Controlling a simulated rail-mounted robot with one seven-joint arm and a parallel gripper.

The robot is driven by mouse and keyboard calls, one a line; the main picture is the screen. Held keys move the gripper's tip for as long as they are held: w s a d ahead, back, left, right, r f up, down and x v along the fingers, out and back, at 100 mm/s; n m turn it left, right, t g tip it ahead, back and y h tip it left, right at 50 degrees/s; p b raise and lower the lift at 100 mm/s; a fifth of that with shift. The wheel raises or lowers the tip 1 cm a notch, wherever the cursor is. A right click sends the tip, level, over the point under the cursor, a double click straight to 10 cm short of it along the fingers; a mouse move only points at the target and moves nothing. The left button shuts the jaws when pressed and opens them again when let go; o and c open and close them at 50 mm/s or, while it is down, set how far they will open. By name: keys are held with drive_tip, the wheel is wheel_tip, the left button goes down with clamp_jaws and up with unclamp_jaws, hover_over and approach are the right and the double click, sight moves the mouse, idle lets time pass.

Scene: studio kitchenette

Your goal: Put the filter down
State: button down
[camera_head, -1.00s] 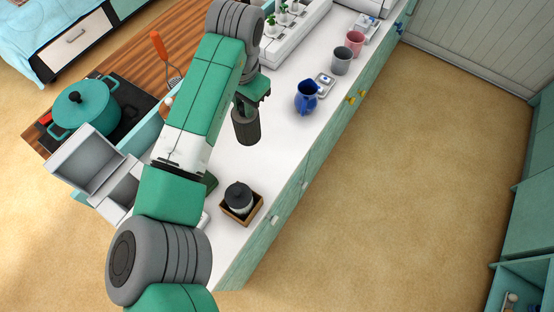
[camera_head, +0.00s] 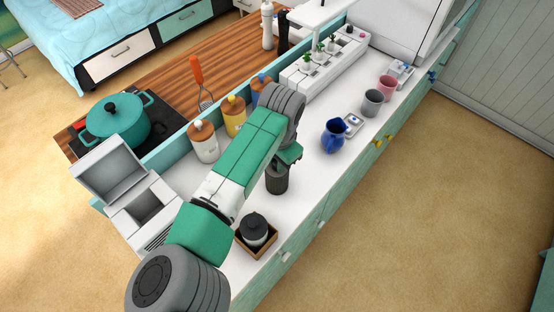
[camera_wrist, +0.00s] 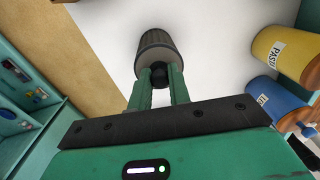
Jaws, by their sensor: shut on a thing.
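The filter is a dark grey ribbed cylinder (camera_head: 277,180) below my gripper (camera_head: 288,156) in the head view, over the white counter (camera_head: 318,178). In the wrist view the filter (camera_wrist: 157,48) hangs past the fingertips, and my gripper (camera_wrist: 159,82) is shut on its small black knob. Whether the filter's base touches the counter cannot be told. My arm hides part of the counter behind it.
A black-lidded jar in a wooden box (camera_head: 256,232) stands nearer on the counter. A blue pitcher (camera_head: 334,136) and a grey cup (camera_head: 372,103) stand farther right. Canisters (camera_head: 204,142) line the back. Counter between filter and pitcher is clear.

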drive_tip(key=c, duration=1.3)
unclamp_jaws()
wheel_tip(320, 180, up, 12)
drive_tip(key=p, duration=0.1)
drive_tip(key=shift+s+d, duration=0.2)
drive_tip(key=shift+d, duration=0.1)
drive_tip(key=shift+r, duration=0.1)
